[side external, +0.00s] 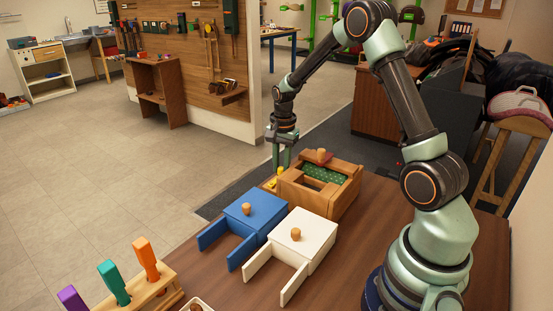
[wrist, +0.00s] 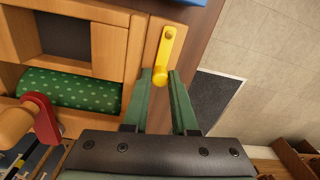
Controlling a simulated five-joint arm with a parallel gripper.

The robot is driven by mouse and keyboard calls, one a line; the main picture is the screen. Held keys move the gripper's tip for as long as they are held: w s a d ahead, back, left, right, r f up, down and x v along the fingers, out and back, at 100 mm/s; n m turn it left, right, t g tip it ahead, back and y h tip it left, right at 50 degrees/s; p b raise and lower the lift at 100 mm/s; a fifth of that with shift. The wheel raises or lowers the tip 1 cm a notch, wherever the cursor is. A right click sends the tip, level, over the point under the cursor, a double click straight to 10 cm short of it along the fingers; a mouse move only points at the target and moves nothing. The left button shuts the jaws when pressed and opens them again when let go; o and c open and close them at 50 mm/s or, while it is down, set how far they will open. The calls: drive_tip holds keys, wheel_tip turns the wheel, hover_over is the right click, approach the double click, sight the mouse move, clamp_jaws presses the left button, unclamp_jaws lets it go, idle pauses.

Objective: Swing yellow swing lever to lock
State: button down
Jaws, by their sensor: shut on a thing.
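The yellow swing lever (wrist: 170,48) is mounted by a pivot on the end of the wooden box (wrist: 108,52) in the wrist view. Its round knob sits between my fingertips. In the side view the lever (side external: 280,171) is a small yellow patch at the left end of the wooden box (side external: 318,203). My gripper (wrist: 160,80) is shut on the lever's knob, beside the box and close to the table's edge. My gripper (side external: 280,168) partly hides the lever in the side view.
Green dotted cloth (wrist: 70,90) lies inside the wooden box, near a red part (wrist: 41,118) with a wooden knob. A blue box (side external: 256,213) and a white box (side external: 305,238) stand in front. A peg rack (side external: 150,291) is at front left.

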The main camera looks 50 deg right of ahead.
drive_tip(key=shift+d, duration=0.15)
drive_tip(key=c, duration=0.7)
unclamp_jaws()
drive_tip(key=shift+s, duration=0.1)
